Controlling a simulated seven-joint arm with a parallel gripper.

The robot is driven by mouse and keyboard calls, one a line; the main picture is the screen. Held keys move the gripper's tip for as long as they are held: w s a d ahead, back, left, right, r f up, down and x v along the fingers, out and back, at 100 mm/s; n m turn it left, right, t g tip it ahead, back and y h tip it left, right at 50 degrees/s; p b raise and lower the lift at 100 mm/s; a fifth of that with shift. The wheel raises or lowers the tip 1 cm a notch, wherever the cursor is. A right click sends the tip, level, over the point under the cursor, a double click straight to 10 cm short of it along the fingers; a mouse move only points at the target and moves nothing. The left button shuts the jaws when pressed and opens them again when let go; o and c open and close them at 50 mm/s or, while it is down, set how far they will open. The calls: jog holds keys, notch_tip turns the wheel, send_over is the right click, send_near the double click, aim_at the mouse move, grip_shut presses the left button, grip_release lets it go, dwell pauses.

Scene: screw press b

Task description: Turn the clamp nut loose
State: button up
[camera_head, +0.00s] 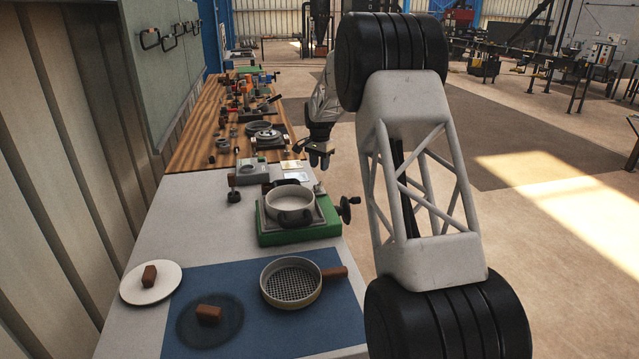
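A green-based device (300,233) stands on the near bench with a round whitish pan (290,203) on top. A black hand knob (347,209) sticks out from its right side, over the bench edge; I cannot tell for sure whether this is the clamp nut. My gripper (319,163) hangs in the air beyond and above the device, apart from it, pointing down. Its fingertips are small and dark, so whether they are open or shut is unclear. No held thing shows.
On the blue mat (335,318) lie a sieve pan (291,283) and a dark disc (210,321) with a brown handle. A white disc lid (151,282) lies left. Smaller tools and a grey box (252,172) stand farther back. My own arm blocks the right side.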

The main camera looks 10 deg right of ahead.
aim_at(320, 181)
jog(key=shift+f, duration=3.85)
grip_shut()
